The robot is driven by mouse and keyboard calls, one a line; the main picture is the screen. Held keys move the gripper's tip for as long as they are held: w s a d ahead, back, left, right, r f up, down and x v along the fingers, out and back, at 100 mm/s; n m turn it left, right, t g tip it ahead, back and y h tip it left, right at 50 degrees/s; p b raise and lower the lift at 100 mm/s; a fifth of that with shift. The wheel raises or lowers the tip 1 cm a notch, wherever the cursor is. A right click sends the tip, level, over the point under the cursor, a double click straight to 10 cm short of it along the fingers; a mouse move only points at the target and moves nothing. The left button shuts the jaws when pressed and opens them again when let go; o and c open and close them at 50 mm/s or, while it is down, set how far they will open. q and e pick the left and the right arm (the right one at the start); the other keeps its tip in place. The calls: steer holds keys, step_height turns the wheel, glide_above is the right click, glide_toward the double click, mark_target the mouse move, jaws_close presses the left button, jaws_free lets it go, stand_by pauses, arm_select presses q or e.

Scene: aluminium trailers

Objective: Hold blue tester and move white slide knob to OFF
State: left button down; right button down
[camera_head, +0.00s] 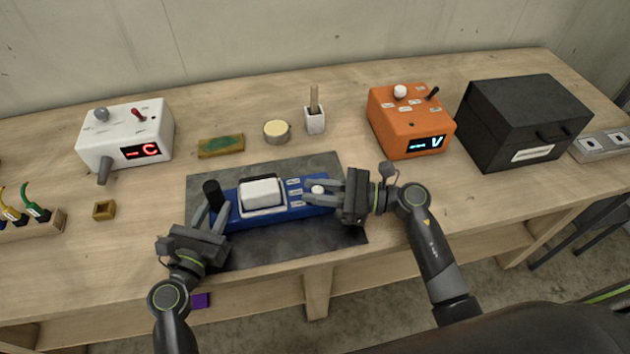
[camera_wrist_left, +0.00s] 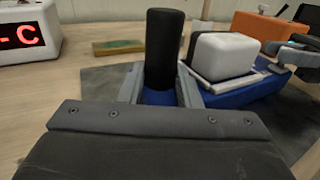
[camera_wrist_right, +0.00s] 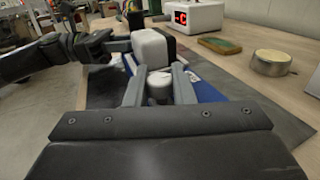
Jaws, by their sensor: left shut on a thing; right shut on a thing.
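The blue tester (camera_head: 275,212) lies on a dark grey mat (camera_head: 290,245) in the middle of the table. It has a white block (camera_head: 261,192) on top, a black upright post (camera_head: 212,193) at its left end and small white labels near its right end. My left gripper (camera_head: 212,222) is shut on the tester's left end, at the base of the post (camera_wrist_left: 163,50). My right gripper (camera_head: 318,192) is shut on the white slide knob (camera_head: 317,189), which shows between its fingers in the right wrist view (camera_wrist_right: 159,85). The lettering beside the knob is too small to read.
An orange meter (camera_head: 410,120) and a black box (camera_head: 524,120) stand at the right. The mat's front strip is clear.

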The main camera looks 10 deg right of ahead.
steer(key=c, duration=1.3)
jaws_free()
steer(key=shift+o, duration=0.2)
steer(key=v, duration=1.2)
arm_select(q)
steer(key=c, duration=1)
jaws_free()
steer(key=shift+o, duration=0.2)
